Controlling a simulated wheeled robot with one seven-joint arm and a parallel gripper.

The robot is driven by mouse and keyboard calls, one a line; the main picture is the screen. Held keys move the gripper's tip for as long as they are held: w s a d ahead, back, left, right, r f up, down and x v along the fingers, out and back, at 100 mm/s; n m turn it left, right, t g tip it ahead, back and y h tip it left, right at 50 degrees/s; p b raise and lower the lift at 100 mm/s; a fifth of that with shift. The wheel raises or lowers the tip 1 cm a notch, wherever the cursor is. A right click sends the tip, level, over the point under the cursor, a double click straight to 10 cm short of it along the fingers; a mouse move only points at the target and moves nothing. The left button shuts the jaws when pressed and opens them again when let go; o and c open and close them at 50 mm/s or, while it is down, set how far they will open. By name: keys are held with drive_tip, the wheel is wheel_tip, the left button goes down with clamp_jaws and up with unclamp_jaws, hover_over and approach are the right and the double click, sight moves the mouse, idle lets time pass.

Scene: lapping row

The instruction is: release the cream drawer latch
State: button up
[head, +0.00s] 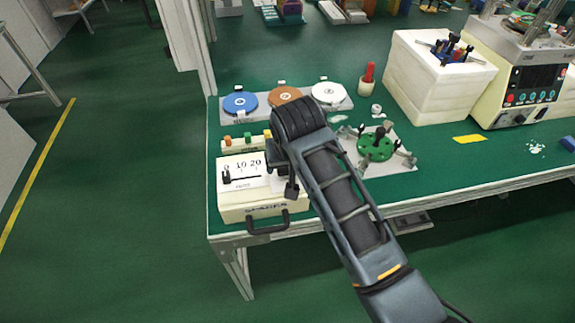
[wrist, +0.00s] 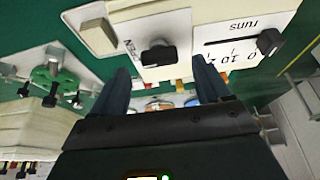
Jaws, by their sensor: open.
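The cream drawer unit (head: 240,205) stands at the table's near left corner, with a black handle (head: 268,228) on its shut front. In the wrist view its top shows upside down. A black latch knob (wrist: 158,53) sits there on a pale plate beside partly visible lettering that seems to read OPEN. My gripper (wrist: 162,85) is open and empty, its two fingers apart on either side of the line to the knob. I see no contact with it. In the head view my arm hides much of the gripper and the unit's right side.
A cream block (wrist: 97,35) lies on the other side. Coloured discs (head: 240,103) stand behind; a green clamp fixture (head: 375,145) is to the right.

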drive_tip(key=v, duration=0.5)
idle(0.4)
drive_tip(key=s+d+f+t+y, duration=0.2)
drive_tip(key=s+d+f, duration=0.2)
drive_tip(key=s+f, duration=0.5)
drive_tip(key=s+d+f+m+t, duration=0.25)
drive_tip(key=s+d, duration=0.45)
drive_tip(key=s, duration=0.4)
drive_tip(key=s+d+r+t, duration=0.1)
drive_tip(key=s+d+r, duration=0.1)
drive_tip(key=s+d, duration=0.15)
drive_tip(key=s+d+r+t+h, duration=0.1)
drive_tip(key=s+d, duration=0.1)
drive_tip(key=s, duration=0.3)
drive_tip(key=s+d+r+t, duration=0.1)
drive_tip(key=s+d+r, duration=0.1)
drive_tip(key=s, duration=0.2)
drive_tip(key=s+d+r+t+h, duration=0.1)
drive_tip(key=s+d+r, duration=0.2)
drive_tip(key=s+r, duration=0.2)
drive_tip(key=s+d+r+t+h+b, duration=0.1)
drive_tip(key=s+d+r+t, duration=0.1)
drive_tip(key=s+r, duration=0.3)
wheel_tip(320, 180, up, 3)
drive_tip(key=shift+s+d+f, duration=0.1)
drive_tip(key=shift+s+d, duration=0.25)
drive_tip(key=shift+d, duration=0.3)
